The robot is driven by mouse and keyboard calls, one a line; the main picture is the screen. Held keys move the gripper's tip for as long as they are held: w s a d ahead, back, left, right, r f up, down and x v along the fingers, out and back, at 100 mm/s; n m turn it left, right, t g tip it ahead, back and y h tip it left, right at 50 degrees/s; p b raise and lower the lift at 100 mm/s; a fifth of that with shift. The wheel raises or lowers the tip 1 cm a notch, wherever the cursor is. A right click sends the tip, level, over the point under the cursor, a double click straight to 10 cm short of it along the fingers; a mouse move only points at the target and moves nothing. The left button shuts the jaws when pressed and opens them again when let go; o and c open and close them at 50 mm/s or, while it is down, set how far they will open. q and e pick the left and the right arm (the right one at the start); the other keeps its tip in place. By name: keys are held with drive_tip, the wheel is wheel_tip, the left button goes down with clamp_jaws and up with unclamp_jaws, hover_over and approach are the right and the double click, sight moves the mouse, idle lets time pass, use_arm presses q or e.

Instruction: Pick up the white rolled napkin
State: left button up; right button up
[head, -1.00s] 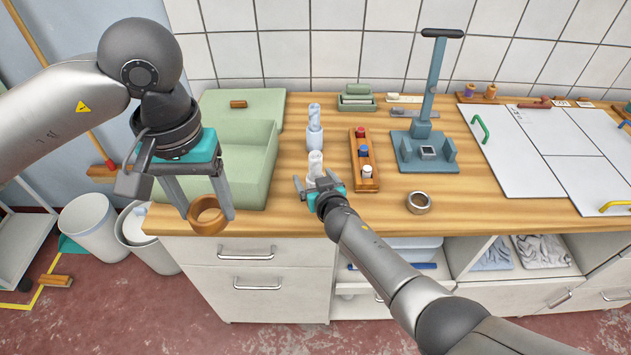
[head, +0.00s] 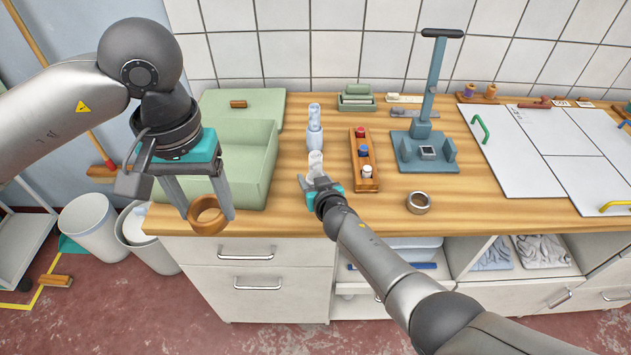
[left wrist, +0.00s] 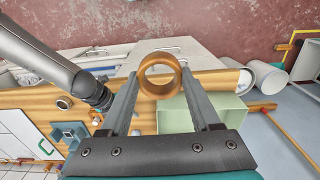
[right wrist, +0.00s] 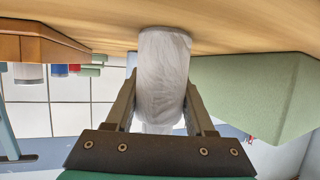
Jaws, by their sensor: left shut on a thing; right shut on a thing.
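The white rolled napkin (head: 316,160) stands upright on the wooden counter near its front edge. It fills the space between the fingers in the right wrist view (right wrist: 162,75). My right gripper (head: 317,180) is shut on it, with a finger on each side; its lower part is partly hidden by the gripper in the head view. My left gripper (head: 209,206) is shut on a brown wooden ring (head: 207,226) and holds it in front of the counter's left end. The ring also shows between the fingertips in the left wrist view (left wrist: 160,76).
A bluish-white roll (head: 314,138) stands just behind the napkin. A metal ring (head: 419,203) lies farther right. Bare counter surrounds that ring.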

sight(315, 152)
clamp_jaws()
drive_tip(key=shift+r, duration=0.1)
drive_tip(key=shift+w+d+r, duration=0.15)
drive_tip(key=shift+w+r, duration=0.05)
drive_tip(key=shift+r, duration=0.6)
drive_tip(key=shift+s+r, duration=0.2)
drive_tip(key=shift+r, duration=3.95)
drive_tip(key=shift+f, duration=0.1)
drive_tip(key=shift+w+f, duration=0.1)
drive_tip(key=shift+f, duration=3.35)
